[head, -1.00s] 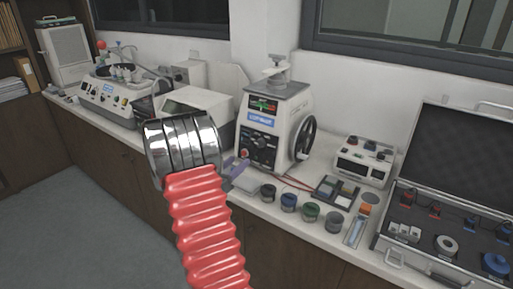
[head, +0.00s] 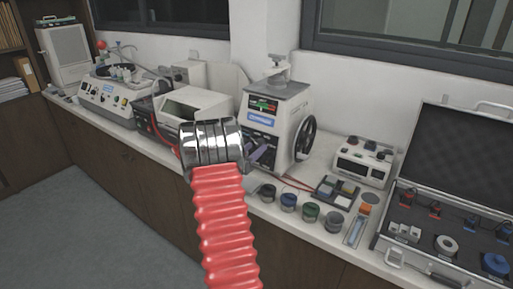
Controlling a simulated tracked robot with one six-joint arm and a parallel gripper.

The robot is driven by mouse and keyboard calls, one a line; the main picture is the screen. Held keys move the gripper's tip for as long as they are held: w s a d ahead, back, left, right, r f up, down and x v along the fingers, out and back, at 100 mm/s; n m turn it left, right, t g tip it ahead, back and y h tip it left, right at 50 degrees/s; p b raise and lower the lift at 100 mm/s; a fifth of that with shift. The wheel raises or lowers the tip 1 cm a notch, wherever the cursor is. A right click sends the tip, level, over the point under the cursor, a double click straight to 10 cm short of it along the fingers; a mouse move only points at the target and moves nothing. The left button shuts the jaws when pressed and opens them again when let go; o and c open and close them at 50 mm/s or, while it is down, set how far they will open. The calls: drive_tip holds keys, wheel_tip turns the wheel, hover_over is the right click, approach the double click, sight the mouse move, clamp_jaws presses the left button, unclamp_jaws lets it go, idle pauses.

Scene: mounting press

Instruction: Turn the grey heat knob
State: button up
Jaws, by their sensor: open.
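The mounting press (head: 288,105) stands on the bench at the middle, a cream box with a dark front panel, a small display and a black handwheel (head: 305,138) on its right side. My gripper (head: 264,151), purple-grey and small in view, is in front of the lower panel, just past the chrome end of my red arm. It is open and I see nothing held in it. The gripper and the chrome rings cover much of the lower panel. I cannot make out the grey heat knob, nor whether the gripper touches the panel.
Several small jars (head: 289,201) line the bench edge, with a tray of coloured blocks (head: 337,191) behind. A cream instrument (head: 362,163) and an open case (head: 425,222) are to the right. A white-topped machine (head: 195,103) is left of the press. Red leads lie by the press base.

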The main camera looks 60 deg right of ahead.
drive_tip(key=shift+s+d, duration=0.1)
drive_tip(key=shift+d, duration=0.95)
drive_tip(key=shift+c, duration=0.5)
drive_tip(key=c, duration=0.9)
drive_tip(key=shift+d, duration=0.1)
drive_tip(key=shift+c, duration=0.3)
